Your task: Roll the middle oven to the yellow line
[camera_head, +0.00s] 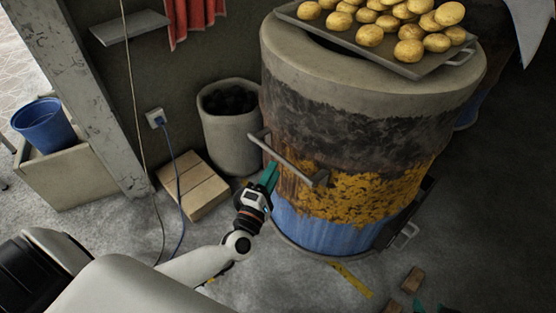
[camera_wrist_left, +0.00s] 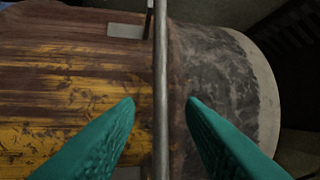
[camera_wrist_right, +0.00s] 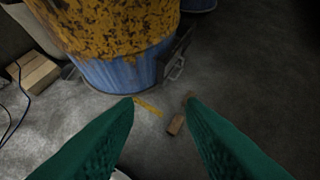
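The barrel oven (camera_head: 345,125) stands upright in the head view, with a pale rim, soot-dark and yellow-flaked sides and a blue base. Its metal handle (camera_head: 290,163) juts from the left side. My left gripper (camera_head: 270,176) is at this handle. In the left wrist view the handle bar (camera_wrist_left: 161,85) runs upright between the open fingers of my left gripper (camera_wrist_left: 160,102). The yellow line (camera_head: 352,281) lies on the floor in front of the oven, partly visible. My right gripper (camera_wrist_right: 160,100) is open and empty above the floor, facing the oven's blue base (camera_wrist_right: 120,72).
A tray of round breads (camera_head: 405,68) lies on the oven top. A coal bin (camera_head: 232,140) and a cardboard box (camera_head: 192,185) stand left of it. Brick pieces (camera_head: 413,279) lie on the floor. Another blue barrel (camera_head: 467,116) shows behind. Floor at right is clear.

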